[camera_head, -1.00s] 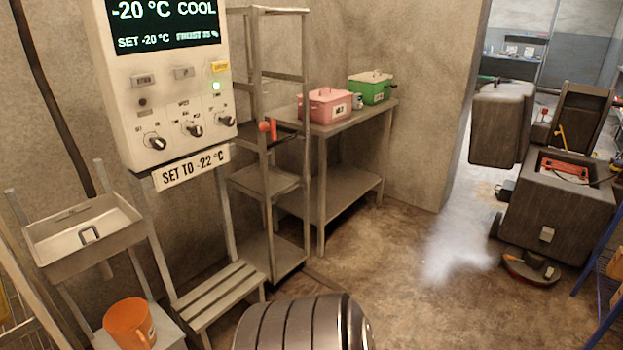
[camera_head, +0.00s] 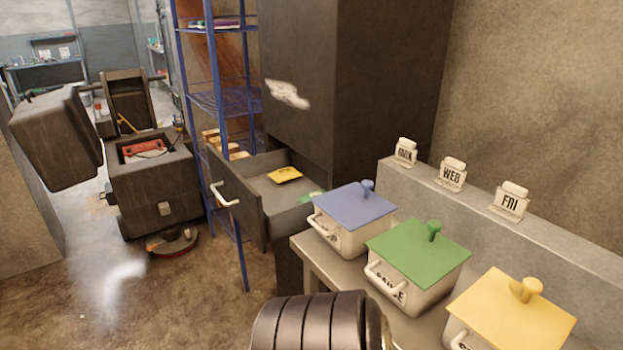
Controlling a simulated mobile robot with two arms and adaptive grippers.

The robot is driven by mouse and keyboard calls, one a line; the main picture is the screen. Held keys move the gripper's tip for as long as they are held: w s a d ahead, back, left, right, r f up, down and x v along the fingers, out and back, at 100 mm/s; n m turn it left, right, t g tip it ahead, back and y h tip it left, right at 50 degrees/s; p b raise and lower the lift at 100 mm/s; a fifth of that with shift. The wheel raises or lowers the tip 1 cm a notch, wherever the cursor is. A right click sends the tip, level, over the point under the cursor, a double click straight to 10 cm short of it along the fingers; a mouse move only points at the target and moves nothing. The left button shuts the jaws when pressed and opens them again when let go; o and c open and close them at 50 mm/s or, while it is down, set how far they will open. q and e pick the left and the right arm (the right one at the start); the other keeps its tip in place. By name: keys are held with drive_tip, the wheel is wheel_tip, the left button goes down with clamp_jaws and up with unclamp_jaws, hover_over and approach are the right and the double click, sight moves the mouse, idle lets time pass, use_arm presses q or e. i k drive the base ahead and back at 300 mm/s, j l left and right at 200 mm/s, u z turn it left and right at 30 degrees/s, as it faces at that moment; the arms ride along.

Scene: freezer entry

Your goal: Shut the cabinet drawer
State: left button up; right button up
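The tall dark cabinet (camera_head: 385,75) stands in the middle of the view against the wall. Its drawer (camera_head: 237,196) is pulled open toward the left, with a pale handle (camera_head: 224,194) on its front. A yellow item (camera_head: 285,174) and a greenish item (camera_head: 313,196) lie inside the drawer. Neither of my grippers is in view.
A bench (camera_head: 304,255) beside the drawer holds pots with blue (camera_head: 354,205), green (camera_head: 418,252) and yellow (camera_head: 512,310) lids. A blue wire rack (camera_head: 224,100) stands behind the drawer. A dark cart (camera_head: 151,190) is at left. Floor (camera_head: 180,300) before the drawer looks clear.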

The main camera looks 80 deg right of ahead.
sight(267, 210)
drive_tip(key=l+z, duration=0.1)
drive_tip(key=z, duration=1.9)
